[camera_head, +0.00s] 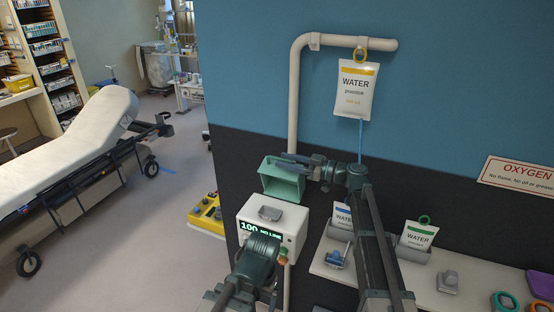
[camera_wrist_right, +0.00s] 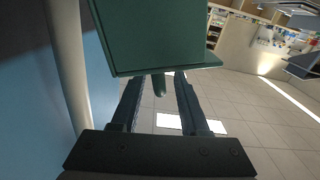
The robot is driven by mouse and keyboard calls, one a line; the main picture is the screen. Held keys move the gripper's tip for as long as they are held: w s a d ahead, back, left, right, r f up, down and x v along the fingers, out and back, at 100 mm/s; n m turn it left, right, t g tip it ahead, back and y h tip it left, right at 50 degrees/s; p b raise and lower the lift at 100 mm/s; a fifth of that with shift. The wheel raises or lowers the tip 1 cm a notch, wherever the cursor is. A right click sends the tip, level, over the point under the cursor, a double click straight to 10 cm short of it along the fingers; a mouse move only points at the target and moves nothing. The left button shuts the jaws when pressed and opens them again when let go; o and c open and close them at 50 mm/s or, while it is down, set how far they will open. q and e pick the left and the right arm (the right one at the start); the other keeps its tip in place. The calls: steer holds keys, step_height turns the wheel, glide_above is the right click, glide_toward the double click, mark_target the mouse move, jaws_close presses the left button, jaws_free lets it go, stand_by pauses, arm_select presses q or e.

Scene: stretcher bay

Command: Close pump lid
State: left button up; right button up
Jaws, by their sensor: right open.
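The pump (camera_head: 290,221) is a white box low in the middle of the head view, with a lit display reading "100 NO LINE". Its green lid (camera_head: 284,184) stands raised above and behind the box, open. In the right wrist view the lid (camera_wrist_right: 160,35) fills the top, with a small green tab (camera_wrist_right: 159,85) at its lower edge. My right gripper (camera_head: 300,162) is open at the lid's top edge. In the wrist view its fingers (camera_wrist_right: 158,88) lie either side of the tab, not closed on it. My left gripper (camera_head: 263,246) is in front of the pump; its fingertips are hidden.
A water bag (camera_head: 356,92) hangs from a wall pipe (camera_head: 294,95) above. A shelf (camera_head: 434,290) right of the pump holds more water bags and small clamps. A yellow box (camera_head: 207,214) stands left of the pump.

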mark_target(272, 157)
steer(key=shift+x, duration=1.75)
steer(key=shift+c, duration=0.2)
jaws_close()
